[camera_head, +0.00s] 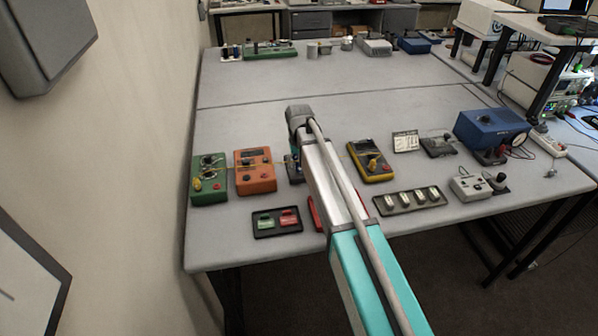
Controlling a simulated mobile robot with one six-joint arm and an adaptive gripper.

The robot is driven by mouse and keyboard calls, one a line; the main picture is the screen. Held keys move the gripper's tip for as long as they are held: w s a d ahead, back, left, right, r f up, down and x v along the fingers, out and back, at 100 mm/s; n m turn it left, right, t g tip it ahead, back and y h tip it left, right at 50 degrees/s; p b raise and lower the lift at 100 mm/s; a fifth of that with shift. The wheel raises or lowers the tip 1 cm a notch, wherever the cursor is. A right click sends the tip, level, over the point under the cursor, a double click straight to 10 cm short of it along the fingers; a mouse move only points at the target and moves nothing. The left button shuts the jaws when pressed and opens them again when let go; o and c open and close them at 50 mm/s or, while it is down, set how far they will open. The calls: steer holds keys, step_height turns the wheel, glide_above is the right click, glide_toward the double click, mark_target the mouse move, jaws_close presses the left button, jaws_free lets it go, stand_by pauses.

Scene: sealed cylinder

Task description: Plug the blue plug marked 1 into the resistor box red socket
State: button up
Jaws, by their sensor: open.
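My arm reaches from the lower right over the near table. My gripper (292,168) points down just right of the orange box and is partly hidden behind my own arm; its fingertips are hard to make out. It is open. I cannot make out a blue plug marked 1. No resistor box label is readable. The candidates for it are a green box (209,188) with dials and a yellow part, and an orange box (256,182) with a dark panel. Thin yellowish leads run by the orange box. Any red socket is too small to tell.
A black tray (262,234) holds a green and a red piece. The table's far half is mostly bare.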

steer(key=shift+f+b, duration=0.55)
steer(key=shift+f, duration=0.25)
stand_by(0.9)
jaws_close()
steer(key=shift+r, duration=0.1)
steer(key=shift+r+p, duration=0.5)
steer(key=shift+p, duration=0.1)
steer(key=shift+r, duration=0.1)
steer(key=shift+r+p, duration=2.1)
steer(key=shift+p, duration=0.15)
